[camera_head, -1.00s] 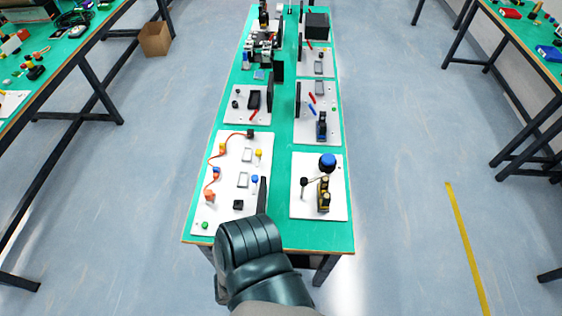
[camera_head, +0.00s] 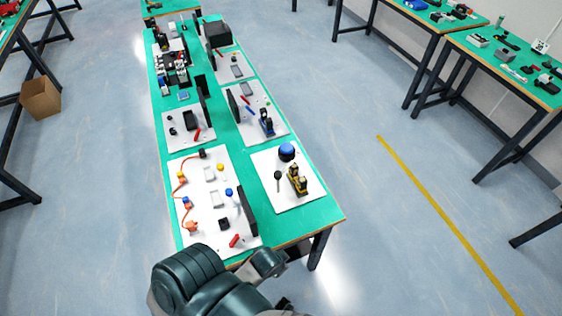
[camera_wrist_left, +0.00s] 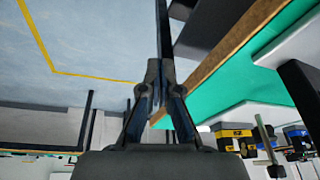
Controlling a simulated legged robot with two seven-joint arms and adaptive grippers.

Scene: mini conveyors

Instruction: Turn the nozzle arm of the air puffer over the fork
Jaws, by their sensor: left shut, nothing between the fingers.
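The white board (camera_head: 287,207) at the near right of the green table carries a blue dome (camera_head: 286,151), a small black-knobbed post (camera_head: 278,175) and a yellow-and-black fork-like block (camera_head: 298,180). The dome and post look like the air puffer; its nozzle arm is too small to make out. In the left wrist view, yellow-and-black blocks (camera_wrist_left: 235,136) and a thin pale post (camera_wrist_left: 264,136) show at the lower right. My left gripper (camera_wrist_left: 160,68) is shut and empty, off the table's edge, apart from them. My right gripper is not in view.
The green table (camera_head: 330,215) has a wooden edge close to my left gripper. Another board (camera_head: 205,240) at near left holds wires, caps and a dark upright panel (camera_head: 247,212). Open floor (camera_head: 400,240) lies to the right.

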